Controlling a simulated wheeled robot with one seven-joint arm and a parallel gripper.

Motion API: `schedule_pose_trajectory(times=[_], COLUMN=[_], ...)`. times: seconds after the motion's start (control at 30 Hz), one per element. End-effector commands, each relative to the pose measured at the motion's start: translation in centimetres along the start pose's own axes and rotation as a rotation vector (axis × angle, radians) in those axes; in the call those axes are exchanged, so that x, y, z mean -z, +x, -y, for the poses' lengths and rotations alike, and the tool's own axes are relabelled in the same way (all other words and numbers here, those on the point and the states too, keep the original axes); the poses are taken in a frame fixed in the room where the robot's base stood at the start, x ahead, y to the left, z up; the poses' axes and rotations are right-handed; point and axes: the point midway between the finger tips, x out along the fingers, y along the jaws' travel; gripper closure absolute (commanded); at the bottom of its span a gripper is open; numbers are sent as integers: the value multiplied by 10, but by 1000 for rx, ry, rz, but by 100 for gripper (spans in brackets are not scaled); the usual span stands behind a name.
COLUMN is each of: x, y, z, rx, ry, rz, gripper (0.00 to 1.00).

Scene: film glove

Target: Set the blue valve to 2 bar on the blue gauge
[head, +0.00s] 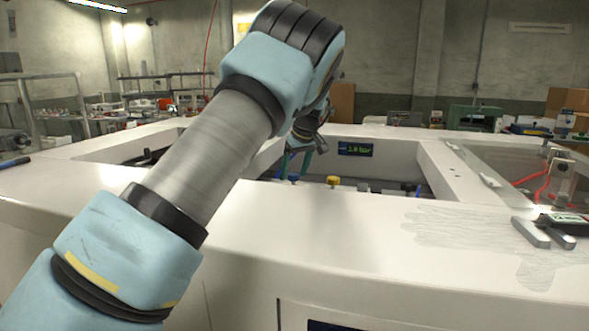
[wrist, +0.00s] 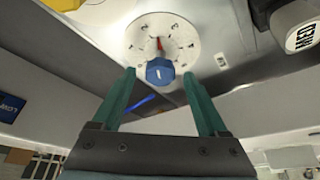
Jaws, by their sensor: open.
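The blue valve (wrist: 160,72) is a blue knob on a round white dial (wrist: 165,38) with several dark marks and a red pointer, in the upper middle of the wrist view. My gripper (wrist: 160,77) is open, with its green fingertips on either side of the knob; I cannot tell whether they touch it. In the head view my gripper (head: 300,152) reaches down into the recess, and a little blue (head: 292,178) shows below it. A small dark display (head: 355,149) on the recess wall shows green digits that look like 1.0 bar, beside a blue patch.
A yellow knob (head: 333,181) stands right of the gripper in the recess; yellow also shows in the wrist view (wrist: 62,4). A MED-labelled round part (wrist: 300,35) is at the wrist view's upper right. White recess edges surround the arm. Clear panels and red tubes lie right.

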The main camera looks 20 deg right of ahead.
Motion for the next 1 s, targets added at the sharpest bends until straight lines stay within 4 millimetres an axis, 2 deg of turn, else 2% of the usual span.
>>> schedule_pose_trajectory(times=[0.2,0.87,1.0], x=[0,0,0], y=[1,0,0], z=[0,0,0], rx=[0,1,1], ry=[0,0,0], rz=[0,0,0], gripper=[24,98,100])
